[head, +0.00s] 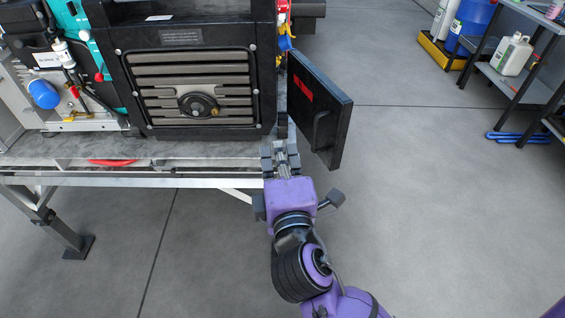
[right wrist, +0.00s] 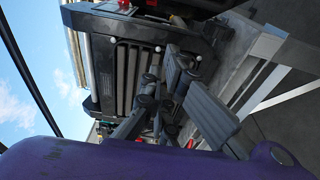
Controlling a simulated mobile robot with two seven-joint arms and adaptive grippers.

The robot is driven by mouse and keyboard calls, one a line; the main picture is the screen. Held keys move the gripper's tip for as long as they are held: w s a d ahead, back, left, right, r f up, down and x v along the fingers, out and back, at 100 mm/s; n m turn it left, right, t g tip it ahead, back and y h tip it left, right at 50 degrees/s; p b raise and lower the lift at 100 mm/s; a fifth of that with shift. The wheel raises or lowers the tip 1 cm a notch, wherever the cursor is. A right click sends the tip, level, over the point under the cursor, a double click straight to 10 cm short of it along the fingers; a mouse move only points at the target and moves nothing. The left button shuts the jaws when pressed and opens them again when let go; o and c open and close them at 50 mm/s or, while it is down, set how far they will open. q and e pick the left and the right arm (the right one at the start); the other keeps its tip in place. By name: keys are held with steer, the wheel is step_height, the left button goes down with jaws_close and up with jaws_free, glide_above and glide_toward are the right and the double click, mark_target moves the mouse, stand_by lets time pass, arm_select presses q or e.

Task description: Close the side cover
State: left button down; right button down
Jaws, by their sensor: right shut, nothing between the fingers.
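The side cover (head: 320,110) is a black panel with a red label and a handle. In the head view it stands swung out to the right of the black machine (head: 190,75), at an angle to its front. My right gripper (head: 280,148) is shut and empty, at the machine's lower right corner, just left of the cover's lower part. I cannot tell whether it touches the cover. The right wrist view shows the gripper's fingers (right wrist: 165,100) in front of the machine's slatted front (right wrist: 125,75); I cannot make out the cover there. My left gripper is not in view.
The machine stands on a grey bench (head: 200,150) with a metal frame edge and a leg at left. A shelf rack (head: 525,80) with a white canister stands at the far right, near a yellow tray (head: 440,50).

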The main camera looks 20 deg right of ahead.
steer(key=shift+w+d+f+p, duration=0.15)
steer(key=shift+w+d, duration=0.3)
steer(key=shift+d, duration=0.25)
steer(key=shift+w+d+r+p, duration=0.1)
steer(key=shift+w+d, duration=0.3)
steer(key=shift+d, duration=0.25)
steer(key=shift+w+d+f+p, duration=0.15)
steer(key=shift+w+d, duration=0.3)
steer(key=shift+d, duration=0.25)
steer(key=shift+d+r, duration=0.1)
